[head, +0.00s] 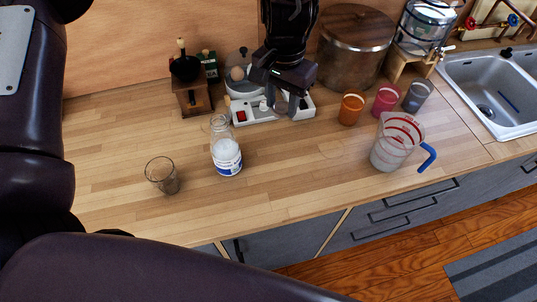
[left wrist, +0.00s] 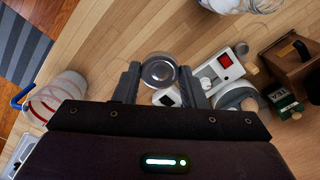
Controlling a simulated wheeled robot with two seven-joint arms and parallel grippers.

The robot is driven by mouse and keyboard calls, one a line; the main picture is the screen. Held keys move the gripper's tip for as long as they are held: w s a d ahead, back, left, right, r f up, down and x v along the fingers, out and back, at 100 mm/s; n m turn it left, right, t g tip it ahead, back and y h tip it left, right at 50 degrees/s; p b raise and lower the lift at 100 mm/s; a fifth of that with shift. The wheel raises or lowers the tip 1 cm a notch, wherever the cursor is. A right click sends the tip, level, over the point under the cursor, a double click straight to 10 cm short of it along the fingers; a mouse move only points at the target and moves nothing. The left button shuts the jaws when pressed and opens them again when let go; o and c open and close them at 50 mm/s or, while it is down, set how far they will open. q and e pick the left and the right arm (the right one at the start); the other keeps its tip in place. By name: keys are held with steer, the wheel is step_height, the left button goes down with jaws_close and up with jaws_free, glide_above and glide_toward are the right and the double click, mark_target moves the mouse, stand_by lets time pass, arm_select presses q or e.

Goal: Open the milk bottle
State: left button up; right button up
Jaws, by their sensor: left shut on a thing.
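The milk bottle (head: 227,156) stands upright on the wooden counter in the head view, clear glass with white contents and a blue-and-white label. Its neck looks open, with no lid clearly seen on it. Part of it shows at the top edge of the left wrist view (left wrist: 243,4). My left gripper (head: 283,103) is right of and behind the bottle, apart from it, over the white appliance. In the left wrist view its fingers are shut on a small round, clear-and-grey lid-like piece (left wrist: 158,71). My right gripper is not in view.
An empty drinking glass (head: 162,176) stands left of the bottle. The white appliance with a red switch (head: 242,116) and a coffee grinder (head: 193,95) are behind. Colored cups (head: 351,108) and a measuring jug (head: 393,146) stand right. The front middle counter is clear.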

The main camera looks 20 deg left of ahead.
arm_select(q)
steer(key=shift+s+d, duration=0.1)
steer(key=shift+s, duration=0.05)
glide_above(279, 162)
step_height(279, 162, down, 15)
steer(key=shift+s+f+b, duration=0.1)
steer(key=shift+f+b, duration=0.1)
steer(key=shift+b, duration=0.15)
steer(key=shift+f+b, duration=0.4)
steer(key=shift+f, duration=1.85)
steer(key=shift+f, duration=0.15)
steer(key=o, duration=1.1)
